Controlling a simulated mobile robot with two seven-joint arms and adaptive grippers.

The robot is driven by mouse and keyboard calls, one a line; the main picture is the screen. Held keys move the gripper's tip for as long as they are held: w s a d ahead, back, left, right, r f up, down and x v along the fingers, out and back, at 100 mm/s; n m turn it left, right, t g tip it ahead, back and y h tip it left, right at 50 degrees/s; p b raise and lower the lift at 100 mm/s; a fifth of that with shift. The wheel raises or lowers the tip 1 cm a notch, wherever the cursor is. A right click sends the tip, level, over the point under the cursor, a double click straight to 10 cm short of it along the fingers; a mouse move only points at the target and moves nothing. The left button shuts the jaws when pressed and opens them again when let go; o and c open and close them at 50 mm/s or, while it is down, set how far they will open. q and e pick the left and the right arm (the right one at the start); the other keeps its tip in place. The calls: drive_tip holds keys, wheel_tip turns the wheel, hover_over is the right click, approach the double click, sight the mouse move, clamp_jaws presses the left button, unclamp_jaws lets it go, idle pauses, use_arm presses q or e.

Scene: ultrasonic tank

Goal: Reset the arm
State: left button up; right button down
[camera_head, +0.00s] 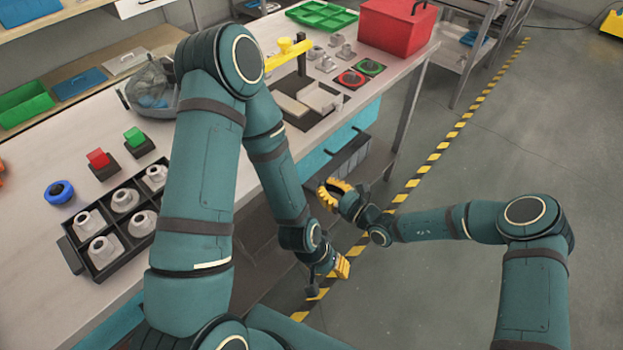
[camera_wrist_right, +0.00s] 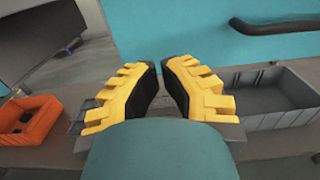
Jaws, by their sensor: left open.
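My left gripper (camera_head: 341,268) is low beside the front of the workbench, over the yellow-black floor stripe. Its yellow fingers are open, and I see nothing between them.
The bench (camera_head: 35,240) carries a black tray (camera_head: 133,255) of several grey parts, red (camera_head: 98,158) and green (camera_head: 134,136) buttons, a blue knob (camera_head: 59,193) and a red box (camera_head: 395,27). An orange bin (camera_wrist_right: 38,118) and grey bin (camera_wrist_right: 270,95) flank my right gripper.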

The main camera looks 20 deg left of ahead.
use_arm(q)
drive_tip(key=shift+w+r+p, duration=0.2)
drive_tip(key=shift+r+p, duration=0.2)
use_arm(e)
drive_tip(key=v, duration=0.6)
drive_tip(key=shift+w+d+f, duration=0.2)
drive_tip(key=shift+d, duration=0.1)
